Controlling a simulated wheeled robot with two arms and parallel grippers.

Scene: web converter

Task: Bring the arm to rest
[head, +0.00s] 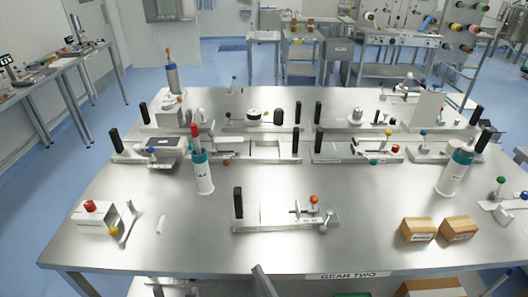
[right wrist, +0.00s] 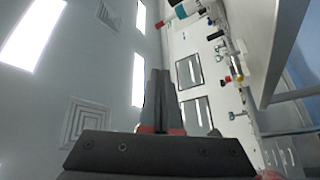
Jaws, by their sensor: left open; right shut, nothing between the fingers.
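My right gripper (right wrist: 158,132) shows in the right wrist view. Its two dark fingers with red bases lie together, with nothing between them. It is clear of any object in that view. In the head view a grey slanted bar (head: 264,283) rises at the bottom edge, in front of the worktable; I cannot tell which part it is. I cannot make out my left gripper in either view.
A steel worktable (head: 335,185) fills the middle of the head view. It bears a front fixture (head: 272,225), two brown boxes (head: 418,229) (head: 458,228), a red-topped white bottle (head: 201,175) and a red-button box (head: 93,218).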

